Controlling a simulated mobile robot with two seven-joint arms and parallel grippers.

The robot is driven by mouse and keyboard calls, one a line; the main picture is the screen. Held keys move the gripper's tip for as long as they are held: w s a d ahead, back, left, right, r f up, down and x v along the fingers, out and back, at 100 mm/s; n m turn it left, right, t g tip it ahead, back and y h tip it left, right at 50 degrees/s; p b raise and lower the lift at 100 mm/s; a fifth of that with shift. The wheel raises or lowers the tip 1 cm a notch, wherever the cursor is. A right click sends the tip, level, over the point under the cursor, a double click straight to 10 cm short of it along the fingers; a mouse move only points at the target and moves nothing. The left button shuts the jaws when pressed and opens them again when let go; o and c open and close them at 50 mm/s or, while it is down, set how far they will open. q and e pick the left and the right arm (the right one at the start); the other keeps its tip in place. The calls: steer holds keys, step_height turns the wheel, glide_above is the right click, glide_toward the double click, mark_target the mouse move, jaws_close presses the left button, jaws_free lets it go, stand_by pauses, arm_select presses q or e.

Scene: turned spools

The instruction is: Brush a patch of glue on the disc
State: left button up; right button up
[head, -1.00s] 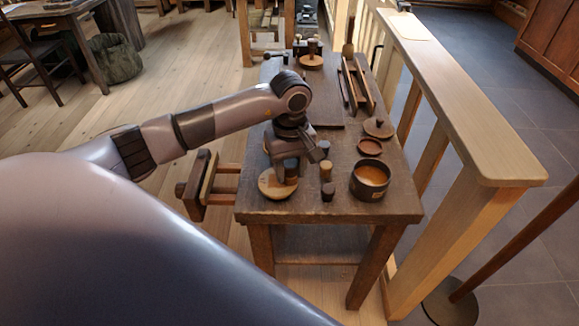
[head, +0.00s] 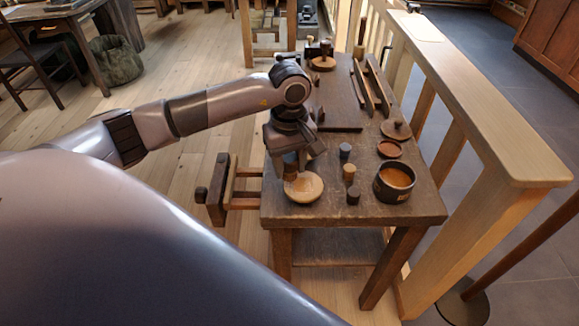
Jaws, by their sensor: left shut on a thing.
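The pale round wooden disc (head: 308,190) lies flat near the left front edge of the dark workbench (head: 408,212). My left gripper (head: 290,166) points down over the disc's far left part. It is shut on a small brown thing that looks like the brush (head: 291,173), mostly hidden by the fingers. I cannot tell whether its lower end touches the disc. A dark round pot (head: 391,194) with orange-brown glue (head: 397,177) stands open to the right of the disc. No glue patch can be made out on the disc. My right gripper is not in view.
Several small pegs, such as a tan-topped one (head: 349,173), stand between disc and pot. A small reddish dish (head: 389,149) and a knobbed lid (head: 396,130) lie behind the pot. A vise (head: 216,190) juts out left. A wooden railing (head: 480,130) runs along the right.

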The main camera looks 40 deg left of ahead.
arm_select(q)
steer(key=shift+r, duration=0.6)
steer(key=shift+r+p, duration=1.5)
steer(key=shift+r, duration=0.6)
steer(key=shift+w, duration=0.1)
